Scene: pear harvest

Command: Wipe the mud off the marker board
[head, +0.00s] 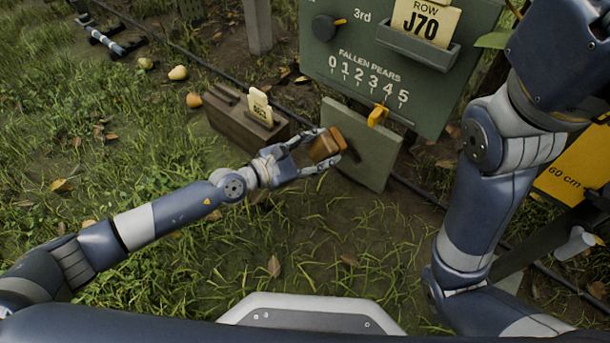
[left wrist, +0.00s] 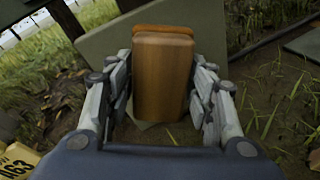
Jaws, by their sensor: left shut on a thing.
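My left gripper (head: 318,150) is shut on a brown wooden block with an orange-brown pad (head: 327,143), likely a wiper. A plain grey-green board (head: 372,168), which I take for the marker board, stands tilted just beyond it. A dark patch beside the block may be mud or shadow. In the left wrist view the block (left wrist: 163,85) sits between both fingers (left wrist: 163,105) and hides part of the board (left wrist: 105,48). I cannot tell whether the pad touches the board. My right gripper is out of view.
A large green sign (head: 395,65) with a yellow slider (head: 377,116) stands behind the board. A brown wooden box (head: 240,122) with a label is to the left. A yellow panel (head: 578,170) is at right. Fallen pears (head: 178,73) lie in the grass. The grass in front is clear.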

